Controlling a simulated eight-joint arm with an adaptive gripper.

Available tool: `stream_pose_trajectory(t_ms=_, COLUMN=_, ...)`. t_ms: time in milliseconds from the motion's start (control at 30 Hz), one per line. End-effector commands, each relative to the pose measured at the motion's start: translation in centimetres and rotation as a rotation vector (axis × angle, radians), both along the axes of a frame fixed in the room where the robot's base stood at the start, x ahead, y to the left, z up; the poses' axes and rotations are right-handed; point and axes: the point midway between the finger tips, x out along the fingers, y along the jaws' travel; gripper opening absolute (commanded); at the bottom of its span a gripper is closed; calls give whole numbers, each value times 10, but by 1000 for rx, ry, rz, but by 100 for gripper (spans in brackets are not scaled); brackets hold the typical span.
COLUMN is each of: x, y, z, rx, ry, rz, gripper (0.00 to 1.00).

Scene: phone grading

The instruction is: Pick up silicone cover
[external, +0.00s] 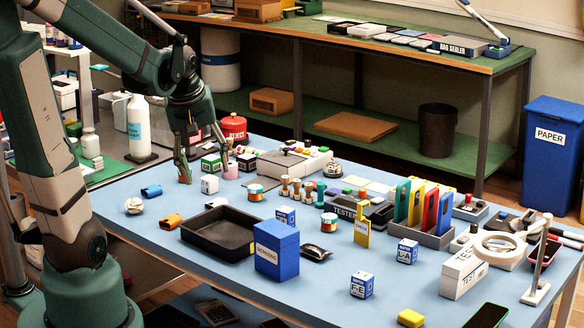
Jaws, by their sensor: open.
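I cannot tell for certain which thing is the silicone cover. A small orange case-like piece (171,221) lies on the blue table at the left, and a similar blue piece (151,191) lies behind it. Red, yellow and blue upright slabs (430,210), which look like phone cases, stand in a grey rack at the right. My gripper (206,166) is open, pointing down over the table's far left part. Its fingers are spread around or in front of small boxes and a pink cup there; depth is hard to judge. It is behind the orange and blue pieces and apart from them.
A black tray (205,250) and a blue bin (276,272) stand at the table's middle front. Stamps (297,187), a red canister (233,127) and small labelled cubes (362,285) crowd the table.

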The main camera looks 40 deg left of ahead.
Motion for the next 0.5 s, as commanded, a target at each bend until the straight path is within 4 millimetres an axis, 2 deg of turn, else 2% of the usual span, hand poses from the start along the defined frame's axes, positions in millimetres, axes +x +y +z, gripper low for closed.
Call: stream_pose_trajectory(t_ms=500, x=21, y=63, z=-36, rx=-101, ry=106, rz=357, gripper=51)
